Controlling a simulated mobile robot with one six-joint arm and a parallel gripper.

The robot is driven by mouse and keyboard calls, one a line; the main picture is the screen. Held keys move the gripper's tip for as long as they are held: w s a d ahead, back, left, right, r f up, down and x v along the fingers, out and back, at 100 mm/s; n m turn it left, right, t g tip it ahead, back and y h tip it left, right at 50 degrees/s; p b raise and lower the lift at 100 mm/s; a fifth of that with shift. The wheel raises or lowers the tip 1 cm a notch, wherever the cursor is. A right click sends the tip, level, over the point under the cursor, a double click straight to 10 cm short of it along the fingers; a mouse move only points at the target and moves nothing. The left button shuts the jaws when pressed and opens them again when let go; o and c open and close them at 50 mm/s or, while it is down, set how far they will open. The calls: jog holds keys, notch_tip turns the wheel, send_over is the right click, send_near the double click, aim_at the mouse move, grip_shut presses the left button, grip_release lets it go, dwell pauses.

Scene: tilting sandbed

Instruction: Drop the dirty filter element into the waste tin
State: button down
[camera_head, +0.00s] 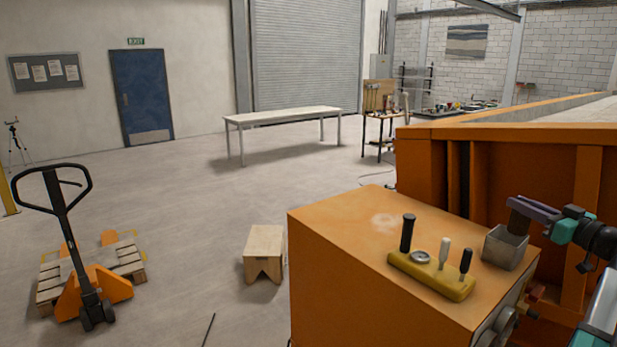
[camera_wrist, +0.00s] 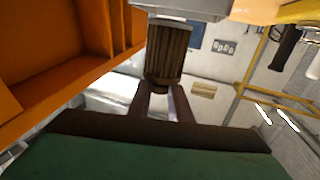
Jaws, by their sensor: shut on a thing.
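The dirty filter element is a dark brown ribbed cylinder (camera_wrist: 168,52) in the wrist view. My gripper (camera_wrist: 163,100) is shut on its narrow near end. The grey square waste tin (camera_head: 505,248) stands on the right rear of the orange cabinet top, and its wall shows at the top of the wrist view (camera_wrist: 188,8). In the head view my gripper (camera_head: 522,210) is above the tin, reaching in from the right.
The orange cabinet (camera_head: 350,235) carries a yellow lever block (camera_head: 430,277) with several upright handles left of the tin. The orange sandbed wall (camera_head: 530,160) rises behind it. A small wooden stool (camera_head: 264,250) and a pallet jack (camera_head: 80,250) stand on the floor at left.

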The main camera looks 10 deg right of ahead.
jog(key=shift+f, duration=0.25)
jog(key=c, duration=1.6)
grip_release()
jog(key=shift+o, duration=0.2)
jog(key=s+d+b, duration=0.2)
jog(key=s+b, duration=0.3)
jog(key=s, duration=0.8)
jog(key=shift+s+d, duration=0.25)
jog(key=shift+s, duration=0.1)
jog(key=shift+s, duration=0.1)
